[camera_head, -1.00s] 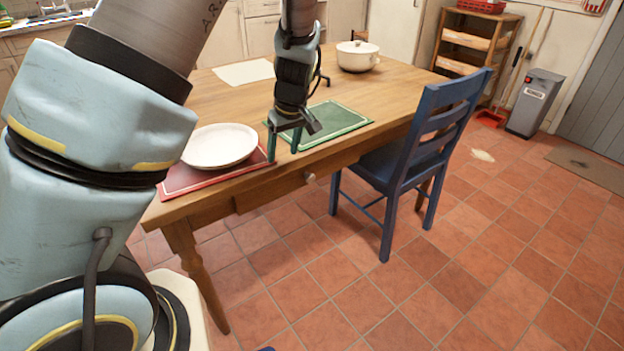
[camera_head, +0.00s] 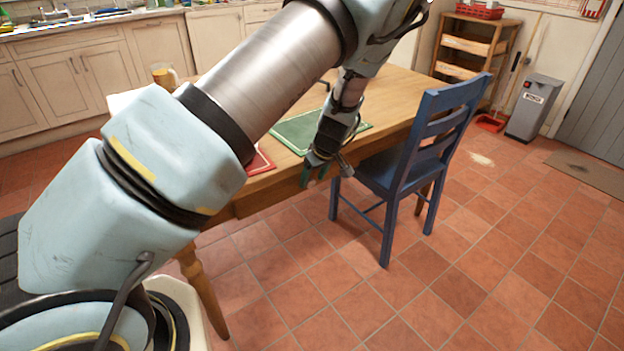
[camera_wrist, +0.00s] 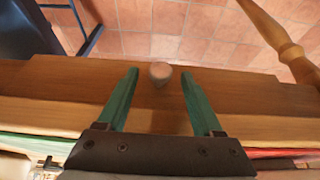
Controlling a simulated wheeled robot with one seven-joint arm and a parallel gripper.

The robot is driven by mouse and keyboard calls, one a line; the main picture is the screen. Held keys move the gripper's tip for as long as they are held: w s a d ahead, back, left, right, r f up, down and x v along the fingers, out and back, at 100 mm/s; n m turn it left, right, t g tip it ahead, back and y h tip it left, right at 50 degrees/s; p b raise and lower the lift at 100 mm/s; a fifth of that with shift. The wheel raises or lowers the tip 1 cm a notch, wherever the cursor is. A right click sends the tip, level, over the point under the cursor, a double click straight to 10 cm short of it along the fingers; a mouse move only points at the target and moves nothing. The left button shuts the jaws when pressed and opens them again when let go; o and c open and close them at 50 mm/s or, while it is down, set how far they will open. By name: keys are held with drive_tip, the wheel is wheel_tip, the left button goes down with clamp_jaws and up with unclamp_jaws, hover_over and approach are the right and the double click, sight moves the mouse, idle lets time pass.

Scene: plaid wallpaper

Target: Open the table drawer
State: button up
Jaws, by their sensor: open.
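The wooden table (camera_head: 385,100) has a drawer in its front apron. In the wrist view the drawer's round knob (camera_wrist: 160,72) stands out from the wooden front (camera_wrist: 100,78), between and just beyond the green fingertips. My gripper (camera_head: 315,177) hangs at the table's front edge in the head view, hiding the knob there. In the wrist view my gripper (camera_wrist: 158,78) is open, with one finger on each side of the knob. No contact between fingers and knob is visible. I cannot see any gap showing the drawer pulled out.
A blue chair (camera_head: 410,150) stands close on the right of my gripper. A green placemat (camera_head: 295,130) and part of a red placemat (camera_head: 260,162) lie on the tabletop. A table leg (camera_head: 203,290) is at the front left. Tiled floor in front is clear.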

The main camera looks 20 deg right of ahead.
drive_tip(key=shift+w+a+f, duration=0.1)
drive_tip(key=shift+w+f, duration=0.15)
drive_tip(key=shift+f, duration=0.45)
drive_tip(key=shift+c, duration=0.4)
clamp_jaws()
idle(0.6)
